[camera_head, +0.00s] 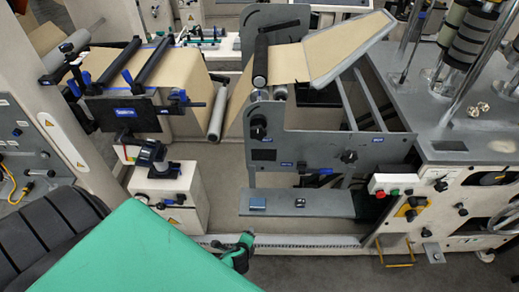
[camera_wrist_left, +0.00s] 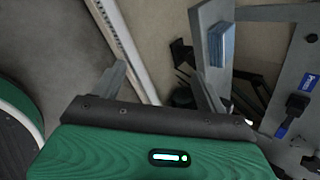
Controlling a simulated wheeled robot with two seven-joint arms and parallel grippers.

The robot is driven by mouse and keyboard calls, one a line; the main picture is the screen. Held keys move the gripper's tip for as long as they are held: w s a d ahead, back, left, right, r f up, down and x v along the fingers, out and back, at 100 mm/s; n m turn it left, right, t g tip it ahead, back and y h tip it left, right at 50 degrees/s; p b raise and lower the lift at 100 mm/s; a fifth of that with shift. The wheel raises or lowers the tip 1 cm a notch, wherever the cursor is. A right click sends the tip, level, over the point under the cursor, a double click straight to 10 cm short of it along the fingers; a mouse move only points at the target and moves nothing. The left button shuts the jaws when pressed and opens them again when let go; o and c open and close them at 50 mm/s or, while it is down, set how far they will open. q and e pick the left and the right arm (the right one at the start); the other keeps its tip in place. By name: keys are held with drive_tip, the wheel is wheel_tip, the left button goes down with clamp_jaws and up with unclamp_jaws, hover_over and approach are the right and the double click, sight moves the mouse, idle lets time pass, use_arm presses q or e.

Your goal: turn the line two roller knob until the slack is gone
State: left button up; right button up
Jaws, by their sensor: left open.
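Brown kraft paper (camera_head: 185,75) runs from the left unwind stand over rollers to the grey side-plate frame (camera_head: 310,145). It hangs down between the two and rises again near the upright grey roller (camera_head: 217,115). The grey frame carries a black knob (camera_head: 258,127) at its upper left and another black knob (camera_head: 349,157) to the right. I cannot tell which is the line two roller knob. My left gripper (camera_head: 243,250) is low in front of the frame, apart from these knobs. In the left wrist view its fingers (camera_wrist_left: 158,72) are spread and empty. A black knob (camera_wrist_left: 297,104) shows at right there.
A grey shelf (camera_head: 325,205) juts from the frame above the gripper. A white box (camera_head: 178,192) with a dark clamp stands left. A floor rail (camera_head: 300,241) runs behind the gripper.

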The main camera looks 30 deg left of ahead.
use_arm(q)
drive_tip(key=w+r+m+t+y+p, duration=0.1)
drive_tip(key=w+r+m, duration=0.15)
drive_tip(key=r, duration=0.45)
drive_tip(key=w+a+r+m+t+y, duration=0.1)
drive_tip(key=w+r+t, duration=0.1)
drive_tip(key=w+r, duration=0.35)
drive_tip(key=w+r+m+t+y+p, duration=0.1)
drive_tip(key=w+r, duration=0.1)
drive_tip(key=r, duration=0.6)
drive_tip(key=m+t+y, duration=0.3)
approach(258, 135)
drive_tip(key=x, duration=0.9)
drive_tip(key=shift+w+a, duration=0.6)
drive_tip(key=shift+w, duration=0.2)
use_arm(e)
drive_tip(key=shift+a+r, duration=0.35)
drive_tip(key=shift+r, duration=0.35)
drive_tip(key=shift+a+r, duration=0.35)
drive_tip(key=shift+r, duration=0.3)
drive_tip(key=shift+d, duration=0.1)
